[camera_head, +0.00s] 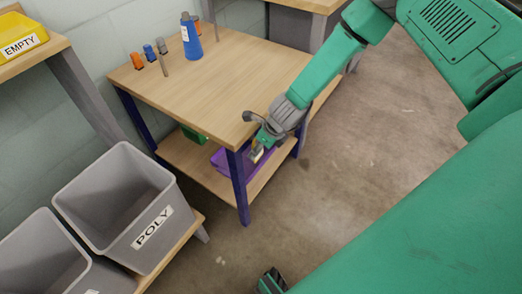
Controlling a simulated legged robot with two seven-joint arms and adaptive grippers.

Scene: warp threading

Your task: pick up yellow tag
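I cannot clearly make out a yellow tag. A small pale yellowish piece (256,154) shows by the lower finger of my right gripper, in front of the purple bin; it is too small to tell whether it is a tag or part of the finger. My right gripper (254,134) is at the near corner of the wooden table (225,85), with its fingers spread apart, one near the tabletop edge and one lower. My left gripper (270,281) shows only in part at the bottom edge, far from the table; its fingers are mostly hidden.
A purple bin (219,161) and a green bin (192,135) are on the table's lower shelf. A grey POLY bin (120,205) and a yellow EMPTY bin (22,38) are at left. Floor at right is clear.

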